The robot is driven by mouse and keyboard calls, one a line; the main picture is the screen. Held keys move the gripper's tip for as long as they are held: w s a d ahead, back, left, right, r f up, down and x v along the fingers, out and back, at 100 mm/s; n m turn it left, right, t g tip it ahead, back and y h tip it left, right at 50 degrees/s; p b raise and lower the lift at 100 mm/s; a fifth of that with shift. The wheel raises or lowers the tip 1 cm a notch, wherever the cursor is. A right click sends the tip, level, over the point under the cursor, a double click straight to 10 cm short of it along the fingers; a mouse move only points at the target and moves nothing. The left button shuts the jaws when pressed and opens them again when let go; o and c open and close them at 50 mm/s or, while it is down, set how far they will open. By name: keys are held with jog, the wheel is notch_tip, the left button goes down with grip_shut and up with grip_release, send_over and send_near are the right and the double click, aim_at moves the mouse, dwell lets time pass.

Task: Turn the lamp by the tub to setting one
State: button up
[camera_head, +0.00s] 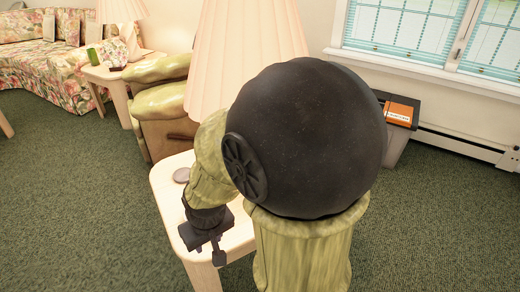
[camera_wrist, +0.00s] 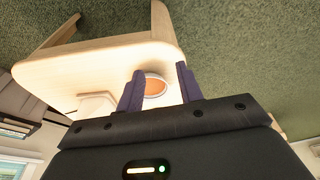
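A lamp with a large pleated cream shade (camera_head: 240,55) rises behind my arm in the head view. My arm hides its base and switch, so I cannot tell its setting. A grey tub (camera_head: 396,146) stands on the floor to the right, partly behind my arm. My gripper (camera_head: 218,255) is over the front edge of the pale wooden side table (camera_head: 168,196). In the wrist view my gripper (camera_wrist: 160,82) is open, its dark fingers apart, with nothing held. A round orange-topped item (camera_wrist: 154,86) on the table shows between the fingers, apart from them.
An orange book (camera_head: 398,112) lies on the tub. A green armchair (camera_head: 160,105) stands behind the table. Farther left are a floral sofa (camera_head: 35,60) and a second lamp (camera_head: 122,10) on another table (camera_head: 108,75). Green carpet is clear at left and front right.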

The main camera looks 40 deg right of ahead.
jog(key=shift+w, duration=0.15)
jog(key=o, duration=0.3)
jog(key=shift+o, duration=0.2)
jog(key=w+d+f+t+h, duration=0.1)
jog(key=w+d+f+t, duration=0.15)
jog(key=d, duration=0.45)
jog(key=w+d+f+t, duration=0.1)
jog(key=w+d+t, duration=0.1)
jog(key=w+d, duration=0.3)
jog(key=w+d+f+t+h, duration=0.1)
jog(key=w+d+f+t, duration=0.15)
jog(key=d, duration=0.55)
jog(key=s+d+r+m+t, duration=0.1)
jog(key=s+d+r+t, duration=0.1)
jog(key=s+d+t, duration=0.5)
jog(key=d+t, duration=0.1)
jog(key=d, duration=0.2)
jog(key=shift+s+d+r+m+h, duration=0.15)
jog(key=shift+s+d+m+h, duration=0.15)
jog(key=shift+d+h, duration=0.1)
